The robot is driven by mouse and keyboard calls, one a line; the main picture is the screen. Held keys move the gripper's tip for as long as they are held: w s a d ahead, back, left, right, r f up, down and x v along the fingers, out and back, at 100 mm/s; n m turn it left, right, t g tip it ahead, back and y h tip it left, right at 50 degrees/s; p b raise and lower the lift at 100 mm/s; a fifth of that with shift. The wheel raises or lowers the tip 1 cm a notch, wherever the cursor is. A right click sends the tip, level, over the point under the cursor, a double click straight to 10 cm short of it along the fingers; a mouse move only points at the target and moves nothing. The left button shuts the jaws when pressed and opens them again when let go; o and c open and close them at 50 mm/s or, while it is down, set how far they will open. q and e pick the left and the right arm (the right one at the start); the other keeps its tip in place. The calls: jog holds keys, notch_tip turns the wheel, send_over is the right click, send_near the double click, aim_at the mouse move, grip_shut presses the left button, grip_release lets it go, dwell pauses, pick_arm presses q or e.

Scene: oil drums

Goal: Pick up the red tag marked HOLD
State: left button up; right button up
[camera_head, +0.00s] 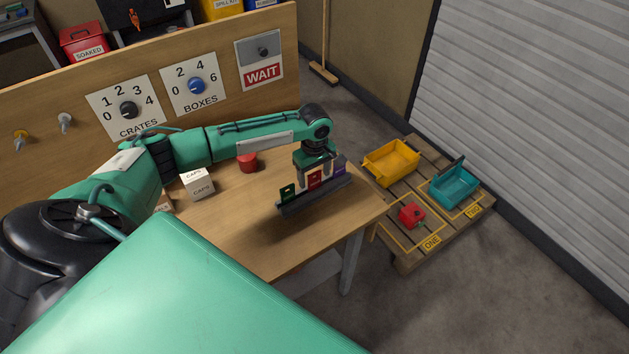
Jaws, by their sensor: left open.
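A dark rack (294,208) stands near the right end of the wooden table. It holds a green tag (288,192), a red tag (314,180) in the middle and a purple tag (340,167). The lettering on the tags is too small to read. My left gripper (315,178) points down over the rack at the red tag, with its fingers open and close about it. Whether a finger touches the tag I cannot tell. My right gripper is out of view.
A white CAPS box (198,186) and a red cylinder (247,162) stand on the table (250,235). A panel with dials (150,105) rises behind. On the pallet right are a yellow bin (391,160), a teal bin (455,185) and a red can (411,214).

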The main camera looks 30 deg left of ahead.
aim_at(315, 183)
pick_arm(q)
jog(key=shift+f, duration=1.25)
jog(key=c, duration=1)
jog(key=shift+r, duration=0.15)
jog(key=shift+c, duration=0.2)
